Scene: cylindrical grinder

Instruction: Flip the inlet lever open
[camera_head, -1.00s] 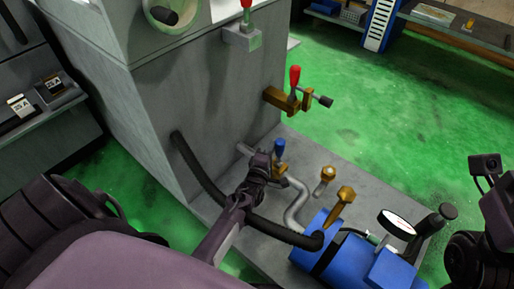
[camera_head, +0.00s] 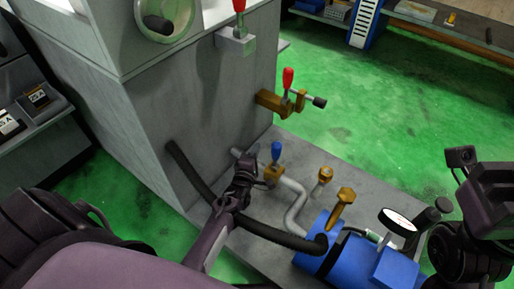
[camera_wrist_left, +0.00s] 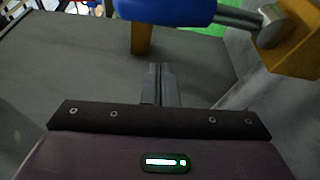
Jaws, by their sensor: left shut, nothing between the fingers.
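The inlet lever, which I take to be the blue-handled one (camera_head: 276,152), stands about upright on a brass valve on the grey pipe. In the left wrist view its blue handle (camera_wrist_left: 165,10) crosses the top, with a metal shaft running right to a brass piece. My left gripper (camera_head: 246,162) is left of the lever, apart from it; its fingers (camera_wrist_left: 158,80) are shut and empty, below the handle in the wrist view. My right gripper (camera_head: 490,215) is at the right edge, its fingers not clear.
A black hose (camera_head: 192,175) curves from the grey machine (camera_head: 190,120) past my left gripper to a blue pump (camera_head: 320,245) with a gauge (camera_head: 398,221). A red-handled lever (camera_head: 288,78) stands behind on a brass bracket. Brass fittings (camera_head: 341,205) stand right of the pipe.

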